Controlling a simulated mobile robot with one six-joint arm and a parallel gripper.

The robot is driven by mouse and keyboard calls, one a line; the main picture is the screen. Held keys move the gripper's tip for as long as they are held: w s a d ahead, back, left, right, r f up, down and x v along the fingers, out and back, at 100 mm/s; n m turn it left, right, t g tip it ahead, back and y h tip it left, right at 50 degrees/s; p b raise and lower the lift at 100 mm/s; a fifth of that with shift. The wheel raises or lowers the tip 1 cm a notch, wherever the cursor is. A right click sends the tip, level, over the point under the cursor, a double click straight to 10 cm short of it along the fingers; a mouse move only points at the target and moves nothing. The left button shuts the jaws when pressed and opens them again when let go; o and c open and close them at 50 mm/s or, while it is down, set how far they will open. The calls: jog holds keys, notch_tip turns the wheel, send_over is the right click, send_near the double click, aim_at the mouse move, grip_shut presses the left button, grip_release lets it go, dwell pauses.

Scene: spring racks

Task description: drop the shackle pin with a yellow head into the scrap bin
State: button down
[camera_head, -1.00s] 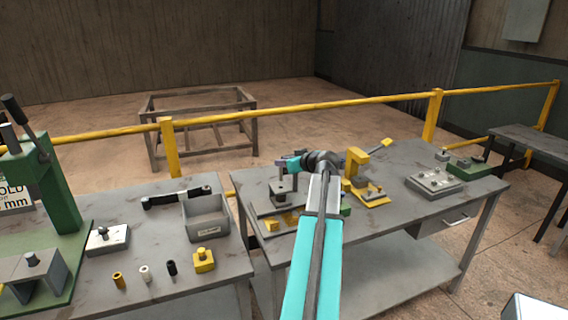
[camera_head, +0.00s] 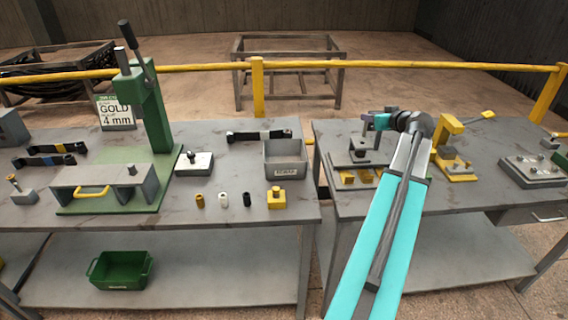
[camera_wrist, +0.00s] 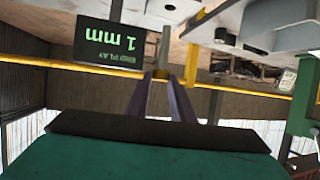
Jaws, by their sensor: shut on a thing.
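My gripper (camera_head: 369,121) is over the right workbench, raised above the fixture there, pointing left. In the wrist view its two dark fingers (camera_wrist: 162,98) are nearly together, with a small yellowish bit between the tips; I take it as the yellow-headed shackle pin (camera_wrist: 160,74), mostly hidden. A grey open bin (camera_head: 285,161) with a label stands at the right end of the left bench. A green open bin (camera_head: 120,270), also labelled, stands on that bench's lower shelf. I cannot read either label surely. The gripper is apart from both bins.
The left bench holds a green press (camera_head: 152,125), a small grey block (camera_head: 194,163), short bushings (camera_head: 223,200) and a yellow block (camera_head: 277,199). A yellow fixture (camera_head: 452,150) stands right of my gripper. A gap separates the benches. A yellow rail (camera_head: 200,69) runs behind.

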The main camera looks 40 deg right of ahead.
jog(key=w+a+n+t+y, duration=0.1)
jog(key=w+a, duration=1.2)
jog(key=a, duration=0.2)
jog(key=w+a+n+y, duration=0.1)
jog(key=w+a, duration=1.1)
jog(key=a, duration=0.3)
jog(key=w+a+r+n+y, duration=0.1)
jog(key=w+a, duration=0.1)
jog(key=a, duration=1.1)
jog(key=w+a+r+n+y, duration=0.1)
jog(key=w+a, duration=0.1)
jog(key=a, duration=1.1)
jog(key=w+a+r+y, duration=0.1)
jog(key=w+a, duration=0.2)
jog(key=a, duration=1)
jog(key=shift+n, duration=0.4)
jog(key=shift+d+r, duration=0.1)
jog(key=shift+d, duration=0.1)
